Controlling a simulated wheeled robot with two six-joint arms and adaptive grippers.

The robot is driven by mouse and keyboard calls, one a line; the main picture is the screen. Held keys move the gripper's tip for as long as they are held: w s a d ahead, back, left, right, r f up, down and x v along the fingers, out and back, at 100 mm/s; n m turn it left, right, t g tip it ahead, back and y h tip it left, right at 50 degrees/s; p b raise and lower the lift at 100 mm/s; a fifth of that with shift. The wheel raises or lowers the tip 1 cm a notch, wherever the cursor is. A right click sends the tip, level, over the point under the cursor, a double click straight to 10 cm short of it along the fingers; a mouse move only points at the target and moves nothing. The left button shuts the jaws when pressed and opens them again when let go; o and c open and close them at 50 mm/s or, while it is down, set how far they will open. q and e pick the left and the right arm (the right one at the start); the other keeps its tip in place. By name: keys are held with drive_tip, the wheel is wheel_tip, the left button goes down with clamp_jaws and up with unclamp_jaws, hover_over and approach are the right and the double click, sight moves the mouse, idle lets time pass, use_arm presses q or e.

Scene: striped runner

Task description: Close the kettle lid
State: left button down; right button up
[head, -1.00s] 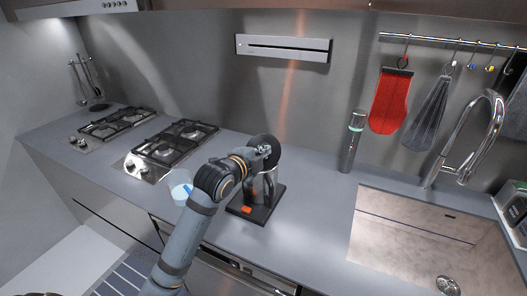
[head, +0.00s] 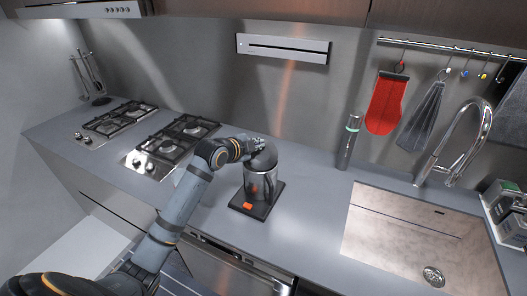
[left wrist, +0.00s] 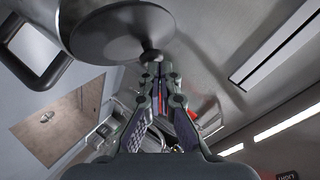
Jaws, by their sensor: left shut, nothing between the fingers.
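The kettle (head: 260,183) is a shiny metal jug upright on a black base (head: 262,209) with an orange-red switch. Its dark round lid (head: 265,158) lies low over the kettle's top; I cannot tell whether it is fully seated. In the left wrist view the lid (left wrist: 118,32) is a dark disc with a small knob, and a dark handle loop (left wrist: 35,52) shows at left. My right gripper is not in view.
Two gas hobs (head: 170,145) lie to the left. A tall grey cylinder (head: 348,145) stands behind right, near the sink (head: 400,235). A red mitt (head: 386,104) and a grey cloth hang on the wall rail. The counter between kettle and sink is clear.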

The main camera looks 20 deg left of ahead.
sight(262, 153)
use_arm(q)
drive_tip(key=w+a+f, duration=0.2)
drive_tip(key=shift+w+a+b, duration=0.2)
drive_tip(key=shift+w+b, duration=0.1)
drive_tip(key=shift+b, duration=0.05)
drive_tip(key=shift+w+a+f+n+g+h, duration=0.3)
drive_tip(key=shift+w+f+n+g, duration=0.1)
drive_tip(key=shift+g, duration=0.1)
drive_tip(key=shift+w+a+f, duration=0.25)
drive_tip(key=shift+f, duration=0.35)
drive_tip(key=shift+d, duration=0.1)
drive_tip(key=shift+s+d+f, duration=0.2)
drive_tip(key=shift+s+d, duration=0.2)
drive_tip(key=shift+s, duration=0.2)
drive_tip(key=shift+r, duration=0.1)
